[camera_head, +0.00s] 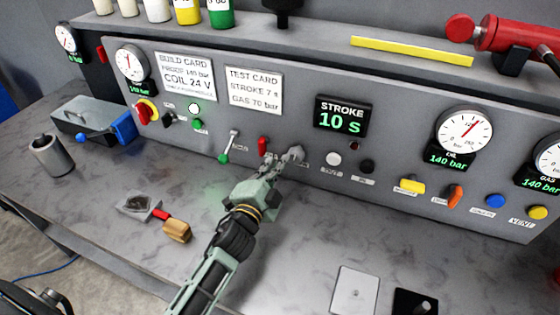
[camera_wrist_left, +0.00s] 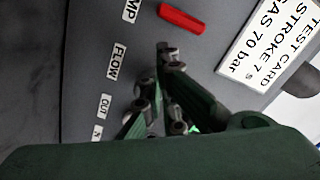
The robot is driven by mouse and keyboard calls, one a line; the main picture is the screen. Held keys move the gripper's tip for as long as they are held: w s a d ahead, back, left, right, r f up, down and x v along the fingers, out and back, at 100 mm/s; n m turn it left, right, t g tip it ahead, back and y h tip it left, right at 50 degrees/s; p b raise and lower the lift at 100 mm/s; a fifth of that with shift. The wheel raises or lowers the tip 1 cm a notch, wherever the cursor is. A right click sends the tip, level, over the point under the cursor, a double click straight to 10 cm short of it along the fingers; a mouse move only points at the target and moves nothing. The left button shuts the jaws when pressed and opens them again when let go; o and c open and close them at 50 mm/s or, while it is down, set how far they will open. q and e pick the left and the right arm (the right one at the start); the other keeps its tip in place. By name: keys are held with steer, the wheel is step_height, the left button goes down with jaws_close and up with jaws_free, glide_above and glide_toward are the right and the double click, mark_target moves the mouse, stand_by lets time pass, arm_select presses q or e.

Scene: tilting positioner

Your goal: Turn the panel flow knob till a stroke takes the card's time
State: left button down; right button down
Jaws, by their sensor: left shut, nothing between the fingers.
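The grey control panel (camera_head: 300,95) carries a test card (camera_head: 254,93) reading STROKE 7 s, GAS 70 bar; the card also shows in the left wrist view (camera_wrist_left: 258,50). The stroke display (camera_head: 341,118) reads 10 s. My left gripper (camera_head: 297,153) is shut and empty, its fingertips close to the panel just right of the red switch (camera_head: 263,146). In the left wrist view its fingers (camera_wrist_left: 163,52) are beside the FLOW label (camera_wrist_left: 118,62). The flow knob is not distinguishable, likely hidden by the fingers; contact cannot be told. My right gripper is not in view.
A build card (camera_head: 185,75) is at the upper left. The oil gauge (camera_head: 464,133) reads 140 bar. A lever (camera_head: 230,146) stands left of the gripper; a white button (camera_head: 333,158) and black knob (camera_head: 367,166) are to its right. A metal cup (camera_head: 51,156) stands on the bench.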

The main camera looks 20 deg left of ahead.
arm_select(q)
steer(key=s, duration=0.4)
steer(key=shift+s, duration=0.25)
steer(key=shift+w+f, duration=0.1)
steer(key=s+d+f+n+b, duration=0.1)
steer(key=d+f+n+b, duration=0.3)
steer(key=n+b, duration=0.55)
steer(key=w+n+p, duration=0.2)
steer(key=w, duration=0.4)
steer(key=shift+w+r, duration=0.15)
steer(key=shift+r, duration=0.2)
steer(key=shift+a+r+n, duration=0.1)
steer(key=shift+n, duration=0.15)
